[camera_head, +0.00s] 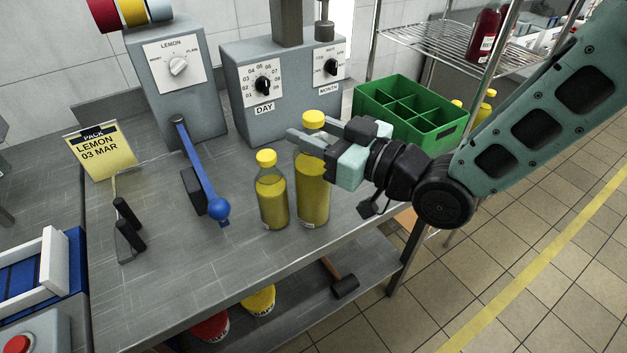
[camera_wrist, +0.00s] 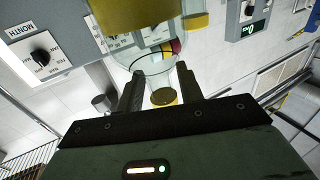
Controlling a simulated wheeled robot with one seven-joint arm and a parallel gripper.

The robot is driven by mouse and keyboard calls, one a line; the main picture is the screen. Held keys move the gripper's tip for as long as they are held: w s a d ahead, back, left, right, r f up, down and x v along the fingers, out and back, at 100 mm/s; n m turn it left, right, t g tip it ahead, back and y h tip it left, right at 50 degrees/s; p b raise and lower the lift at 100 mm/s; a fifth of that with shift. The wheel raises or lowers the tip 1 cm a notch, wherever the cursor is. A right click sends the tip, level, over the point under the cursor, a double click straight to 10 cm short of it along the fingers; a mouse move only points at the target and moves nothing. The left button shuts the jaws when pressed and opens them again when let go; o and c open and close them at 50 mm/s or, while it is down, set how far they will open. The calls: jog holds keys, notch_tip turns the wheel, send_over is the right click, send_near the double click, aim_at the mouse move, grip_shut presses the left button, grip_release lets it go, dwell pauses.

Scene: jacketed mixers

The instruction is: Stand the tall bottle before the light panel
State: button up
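The tall bottle (camera_head: 312,190) stands upright on the grey bench, with yellow liquid and a yellow cap. A shorter yellow-capped bottle (camera_head: 272,200) stands close to its left. My gripper (camera_head: 307,140) is at the upper part of the tall bottle, below its cap. In the wrist view the tall bottle (camera_wrist: 150,62) appears upside down, its clear upper part and cap between my two fingers (camera_wrist: 160,92). Whether the fingers press on it cannot be told. I cannot pick out a light panel with certainty.
Behind stand a grey DAY and MONTH dial box (camera_head: 290,85) and a LEMON dial post (camera_head: 180,90). A blue-handled lever (camera_head: 200,170) lies left of the bottles. A green crate (camera_head: 410,115) is at the back right. A yellow PACK card (camera_head: 100,150) stands at the left.

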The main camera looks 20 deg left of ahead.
grip_shut()
jog(key=shift+r, duration=0.1)
dwell(1.1)
